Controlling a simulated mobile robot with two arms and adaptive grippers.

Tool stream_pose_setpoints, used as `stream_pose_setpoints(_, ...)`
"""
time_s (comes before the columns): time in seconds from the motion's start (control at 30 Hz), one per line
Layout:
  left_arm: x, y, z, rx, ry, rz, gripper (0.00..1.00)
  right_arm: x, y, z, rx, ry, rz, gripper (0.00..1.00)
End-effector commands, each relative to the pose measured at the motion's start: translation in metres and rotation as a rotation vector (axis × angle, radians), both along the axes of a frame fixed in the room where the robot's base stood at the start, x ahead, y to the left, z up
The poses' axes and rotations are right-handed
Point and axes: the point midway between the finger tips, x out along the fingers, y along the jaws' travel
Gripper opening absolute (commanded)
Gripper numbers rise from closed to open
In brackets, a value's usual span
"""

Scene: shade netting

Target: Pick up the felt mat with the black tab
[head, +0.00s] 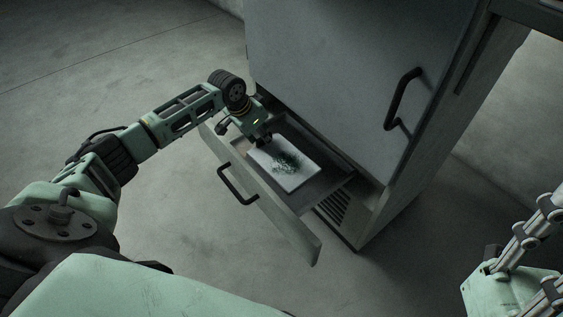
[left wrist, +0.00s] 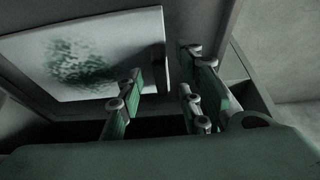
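The felt mat (head: 292,168) is a pale rectangle with a dark green speckled patch, lying in the open drawer. In the left wrist view the mat (left wrist: 115,30) fills the upper left, and its black tab (left wrist: 159,66) sticks out at its right edge. My left gripper (head: 264,141) is over the drawer at the mat's upper left end. Its fingers (left wrist: 163,66) are apart, with the tab showing between them; I cannot tell whether they touch it. My right gripper (head: 545,250) is at the right edge of the head view, fingers spread, tips partly cut off, away from the mat.
The drawer front (head: 275,215) with a black handle (head: 236,186) stands out from the grey cabinet (head: 345,75). The cabinet door with its own black handle (head: 402,98) is above the drawer. The drawer walls are close around my left gripper. The concrete floor around is clear.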

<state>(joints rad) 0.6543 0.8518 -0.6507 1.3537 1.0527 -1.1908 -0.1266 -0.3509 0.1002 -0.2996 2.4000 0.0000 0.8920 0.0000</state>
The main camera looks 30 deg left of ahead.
Motion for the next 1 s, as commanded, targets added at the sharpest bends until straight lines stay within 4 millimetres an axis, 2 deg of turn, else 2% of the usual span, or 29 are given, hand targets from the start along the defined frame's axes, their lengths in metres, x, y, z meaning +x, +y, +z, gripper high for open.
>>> stream_pose_setpoints(0.27,0.0018,0.0000,-0.0006,0.000,-0.003,0.000,0.33,-0.0022,-0.0005,0.0000,0.004,-0.010,0.001,0.40)
stream_pose_setpoints(0.63,0.0015,0.0001,-0.0007,0.000,-0.002,0.000,0.00,-0.0020,-0.0003,-0.0002,0.003,-0.009,0.001,0.40)
stream_pose_setpoints(1.0,0.0016,0.0001,-0.0005,0.000,-0.003,0.000,0.00,-0.0019,-0.0003,-0.0002,0.003,-0.009,0.001,0.40)
